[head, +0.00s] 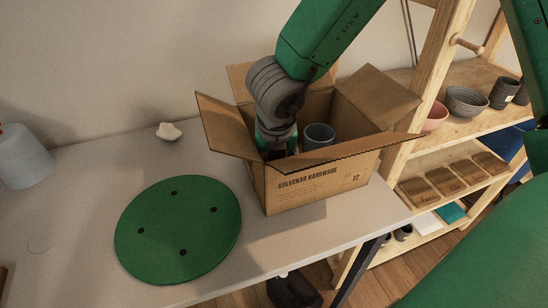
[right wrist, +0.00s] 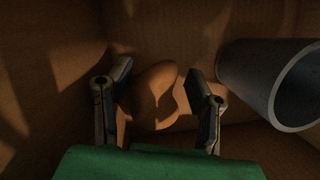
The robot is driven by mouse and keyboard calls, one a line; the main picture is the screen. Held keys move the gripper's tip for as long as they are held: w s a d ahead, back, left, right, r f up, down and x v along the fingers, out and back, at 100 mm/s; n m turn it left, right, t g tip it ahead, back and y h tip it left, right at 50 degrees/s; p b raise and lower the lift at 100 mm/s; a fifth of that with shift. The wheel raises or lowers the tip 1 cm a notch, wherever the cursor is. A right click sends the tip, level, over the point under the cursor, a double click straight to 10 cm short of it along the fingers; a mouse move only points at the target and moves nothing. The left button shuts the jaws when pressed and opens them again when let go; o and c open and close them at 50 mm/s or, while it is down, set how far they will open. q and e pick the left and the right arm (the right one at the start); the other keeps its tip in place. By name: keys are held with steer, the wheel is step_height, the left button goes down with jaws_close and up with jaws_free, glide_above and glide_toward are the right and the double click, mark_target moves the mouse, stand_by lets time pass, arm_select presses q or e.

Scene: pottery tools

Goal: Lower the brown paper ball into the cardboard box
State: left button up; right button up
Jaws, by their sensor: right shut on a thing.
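The cardboard box (head: 318,186) stands open on the table in the head view, its flaps spread out. My right arm reaches down into the left part of the box, and the box's front wall hides its fingertips. In the right wrist view my right gripper (right wrist: 156,80) is shut on the brown paper ball (right wrist: 150,88), which sits between its two fingers, inside the box walls. The ball is in shadow, and I cannot tell whether it touches the box floor. The ball is hidden in the head view. My left gripper is in neither view.
A grey cup (head: 318,136) is in the box, right of my gripper; it also shows in the right wrist view (right wrist: 262,78). A green disc (head: 178,230) lies on the table, with a pale lump (head: 168,131) behind it. A wooden shelf (head: 455,165) stands at right.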

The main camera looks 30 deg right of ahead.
steer(key=shift+f+b, duration=0.35)
steer(key=shift+f, duration=0.15)
steer(key=o, duration=0.8)
steer(key=shift+r, duration=0.1)
steer(key=v, duration=1.1)
steer(key=shift+r, duration=0.4)
